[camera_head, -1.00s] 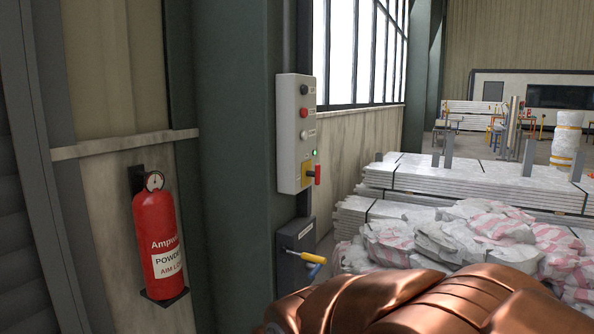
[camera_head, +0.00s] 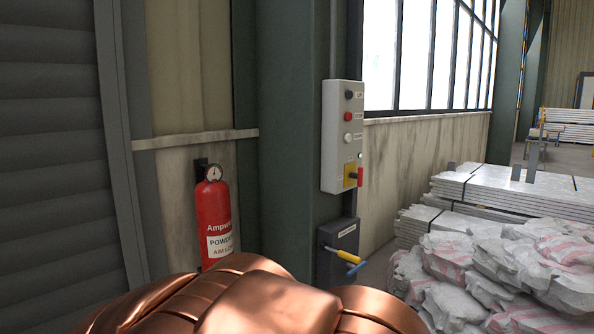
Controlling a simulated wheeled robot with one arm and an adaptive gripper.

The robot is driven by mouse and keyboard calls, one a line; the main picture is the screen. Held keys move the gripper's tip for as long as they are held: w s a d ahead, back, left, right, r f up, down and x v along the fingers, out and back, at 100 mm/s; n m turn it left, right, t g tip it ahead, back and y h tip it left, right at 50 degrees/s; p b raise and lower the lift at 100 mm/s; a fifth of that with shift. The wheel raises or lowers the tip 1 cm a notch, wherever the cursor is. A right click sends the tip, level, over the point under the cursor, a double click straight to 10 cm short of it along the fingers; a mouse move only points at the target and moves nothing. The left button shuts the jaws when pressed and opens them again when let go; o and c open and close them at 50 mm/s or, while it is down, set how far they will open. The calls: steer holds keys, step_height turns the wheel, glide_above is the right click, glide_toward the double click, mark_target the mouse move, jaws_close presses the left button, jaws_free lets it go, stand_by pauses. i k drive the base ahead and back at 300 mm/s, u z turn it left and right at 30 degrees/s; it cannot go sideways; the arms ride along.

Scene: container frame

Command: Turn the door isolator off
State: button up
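A light grey control box (camera_head: 335,150) is fixed to the green column in the head view. It carries a black, a red and a white button in a column, with a small lit green lamp (camera_head: 360,155) below. The isolator, a red handle (camera_head: 360,177) on a yellow plate (camera_head: 350,176), sits at the box's lower end; the handle looks upright. My copper-coloured arm (camera_head: 260,300) fills the bottom of the view, below and left of the box. My gripper is not in view.
A dark box (camera_head: 328,240) with yellow and blue handles hangs below the control box. A red fire extinguisher (camera_head: 213,220) is on the wall at left, beside a grey shutter (camera_head: 50,180). Wrapped sacks (camera_head: 500,270) and stacked panels (camera_head: 510,192) stand at right.

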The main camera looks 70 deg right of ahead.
mark_target(358, 176)
steer(key=u, duration=0.2)
steer(key=k, duration=0.55)
steer(key=z, duration=1.45)
